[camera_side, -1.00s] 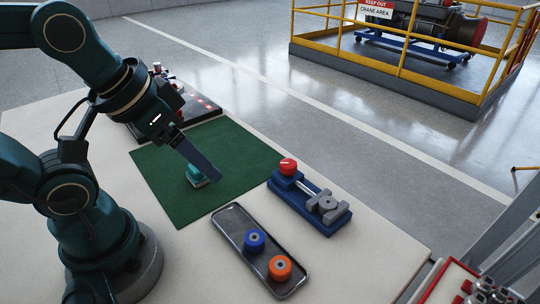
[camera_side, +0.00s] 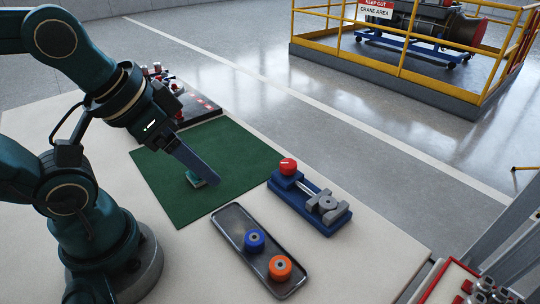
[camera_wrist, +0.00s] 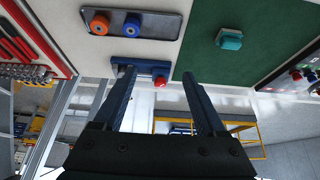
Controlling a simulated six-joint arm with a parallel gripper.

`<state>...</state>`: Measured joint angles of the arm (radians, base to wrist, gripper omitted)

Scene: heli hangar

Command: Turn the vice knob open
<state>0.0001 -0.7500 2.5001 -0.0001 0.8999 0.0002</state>
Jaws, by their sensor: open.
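The vice (camera_side: 310,204) is a blue block with grey jaws and a rod, standing on the table right of the green mat. Its red knob (camera_side: 288,167) has a white mark and sits at the vice's left end. In the wrist view the red knob (camera_wrist: 160,82) shows between my fingers, farther off, and the blue vice body (camera_wrist: 138,60) is partly hidden by the left finger. My gripper (camera_side: 213,176) is above the green mat, left of the knob and apart from it. In the wrist view my gripper (camera_wrist: 160,80) has its fingers spread wide with nothing between them.
A teal block (camera_side: 196,179) lies on the green mat (camera_side: 180,205) beneath my gripper. A grey tray (camera_side: 232,222) near the vice holds a blue wheel (camera_side: 254,240) and an orange wheel (camera_side: 280,268). A dark panel (camera_side: 200,108) stands behind the mat. A red tool tray (camera_side: 450,285) is at lower right.

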